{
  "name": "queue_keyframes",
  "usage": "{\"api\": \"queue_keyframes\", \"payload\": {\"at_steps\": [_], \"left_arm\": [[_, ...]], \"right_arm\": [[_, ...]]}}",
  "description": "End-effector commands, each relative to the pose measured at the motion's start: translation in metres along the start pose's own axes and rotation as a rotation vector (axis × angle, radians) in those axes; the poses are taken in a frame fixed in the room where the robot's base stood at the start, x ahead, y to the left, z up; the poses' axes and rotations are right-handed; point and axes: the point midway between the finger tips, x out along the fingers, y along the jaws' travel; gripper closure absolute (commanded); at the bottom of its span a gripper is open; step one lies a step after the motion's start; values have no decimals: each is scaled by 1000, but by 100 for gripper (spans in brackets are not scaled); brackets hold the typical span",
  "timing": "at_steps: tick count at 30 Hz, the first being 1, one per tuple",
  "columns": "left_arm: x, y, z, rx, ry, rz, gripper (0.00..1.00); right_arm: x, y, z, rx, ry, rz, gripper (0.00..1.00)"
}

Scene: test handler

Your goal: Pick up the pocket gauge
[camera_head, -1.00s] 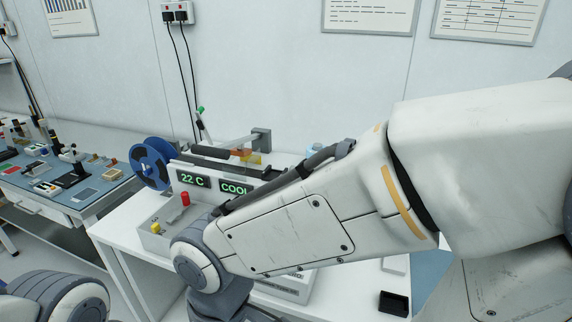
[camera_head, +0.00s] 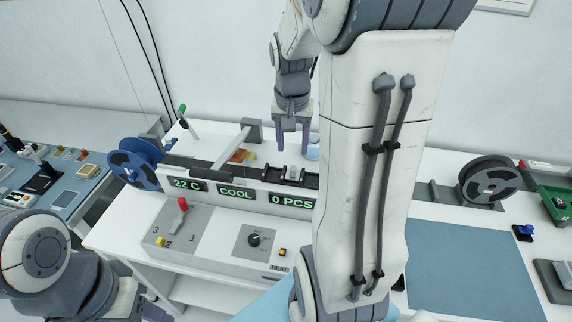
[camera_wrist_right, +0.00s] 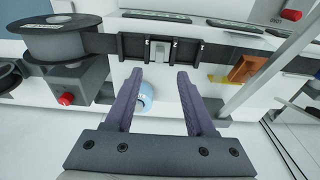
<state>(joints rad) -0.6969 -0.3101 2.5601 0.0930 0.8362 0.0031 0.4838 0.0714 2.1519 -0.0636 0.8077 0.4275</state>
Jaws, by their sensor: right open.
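No item in view is clearly marked as the pocket gauge. A small light-grey piece (camera_head: 292,172) sits at the black track of the white machine and may be it; it also shows in the right wrist view (camera_wrist_right: 160,52). My right gripper (camera_head: 293,149) is open and empty behind the machine's front panel, above and behind that piece. In the right wrist view its two fingers (camera_wrist_right: 160,73) point toward the track, with the grey piece between and beyond their tips. My left arm is at the lower left; its gripper is only partly visible, at the bottom edge.
A blue and white round item (camera_wrist_right: 145,93) stands near the right gripper's fingers. An orange piece (camera_head: 240,156) and a grey bar lie left of it. A blue reel (camera_head: 134,163) and a dark reel (camera_head: 489,180) flank the machine. A blue mat (camera_head: 470,270) is clear.

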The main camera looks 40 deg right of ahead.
Motion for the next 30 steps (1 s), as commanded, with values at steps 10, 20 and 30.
{"api": "queue_keyframes", "payload": {"at_steps": [10, 20, 30], "left_arm": [[-9, 1, 0, 2, 0, 0, 50], [-22, 2, -1, 4, 0, 0, 50], [-22, 2, -1, 4, 0, 0, 50]], "right_arm": [[35, 0, 1, -2, -4, 1, 45], [77, -2, 2, -6, -2, 0, 45], [81, -3, 1, -6, 0, -2, 68]]}}
